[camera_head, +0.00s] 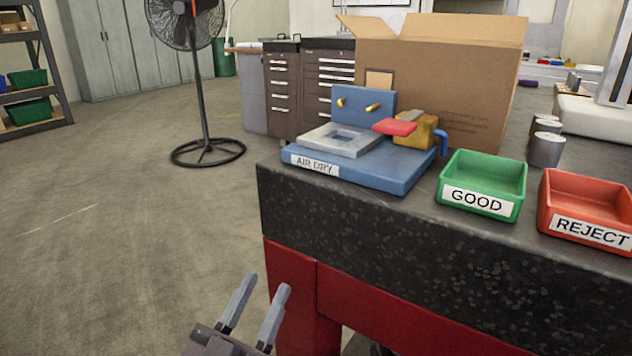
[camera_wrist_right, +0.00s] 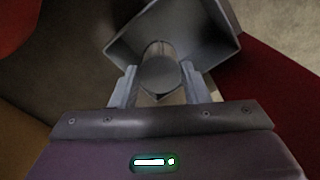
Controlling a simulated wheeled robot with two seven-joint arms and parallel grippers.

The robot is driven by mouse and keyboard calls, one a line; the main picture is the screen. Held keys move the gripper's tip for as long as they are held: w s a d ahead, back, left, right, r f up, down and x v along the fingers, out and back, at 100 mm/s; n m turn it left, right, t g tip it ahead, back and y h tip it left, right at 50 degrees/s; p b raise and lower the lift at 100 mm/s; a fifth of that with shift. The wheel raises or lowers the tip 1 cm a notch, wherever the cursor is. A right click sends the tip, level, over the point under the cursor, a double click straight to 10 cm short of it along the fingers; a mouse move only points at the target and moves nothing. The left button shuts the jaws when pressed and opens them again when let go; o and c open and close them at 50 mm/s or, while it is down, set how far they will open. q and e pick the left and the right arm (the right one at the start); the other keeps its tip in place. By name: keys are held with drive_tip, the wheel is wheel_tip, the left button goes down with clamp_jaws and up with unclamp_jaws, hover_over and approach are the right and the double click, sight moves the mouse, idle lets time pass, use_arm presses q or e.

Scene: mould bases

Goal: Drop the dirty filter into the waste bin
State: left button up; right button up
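A grey cylindrical filter (camera_wrist_right: 158,76) sits between the fingers of my right gripper (camera_wrist_right: 160,82) in the right wrist view, its dark round end towards the camera. The fingers are against its sides. Beyond it is a grey open-topped bin (camera_wrist_right: 220,45), and the filter is over its opening. How far the filter is above the bin floor I cannot tell. My left gripper (camera_head: 257,298) is at the bottom of the head view, beside the bench's red leg, with its fingers apart and nothing between them. The bin and my right gripper do not show in the head view.
The dark bench (camera_head: 420,235) carries a blue AIR DRY fixture (camera_head: 400,175), a green GOOD tray (camera_head: 483,162), a red REJECT tray (camera_head: 588,190), several grey cylinders (camera_head: 546,150) and a cardboard box (camera_head: 440,85). A fan (camera_head: 203,110) stands on open floor at left.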

drive_tip(key=o, duration=0.4)
drive_tip(key=shift+o, duration=0.2)
wheel_tip(320, 180, up, 4)
drive_tip(key=shift+f+p, duration=0.1)
drive_tip(key=shift+p, duration=0.85)
use_arm(q)
drive_tip(key=s+f+g+y, duration=0.2)
drive_tip(key=f+g, duration=0.4)
drive_tip(key=f, duration=0.6)
drive_tip(key=s+f+g+y+p, duration=0.1)
drive_tip(key=s+f+g+y, duration=0.1)
drive_tip(key=f+g, duration=0.5)
wheel_tip(320, 180, down, 6)
drive_tip(key=shift+s+y+p, duration=0.3)
drive_tip(key=shift+s+y, duration=0.1)
drive_tip(key=shift+s, duration=0.45)
use_arm(e)
wheel_tip(320, 180, up, 4)
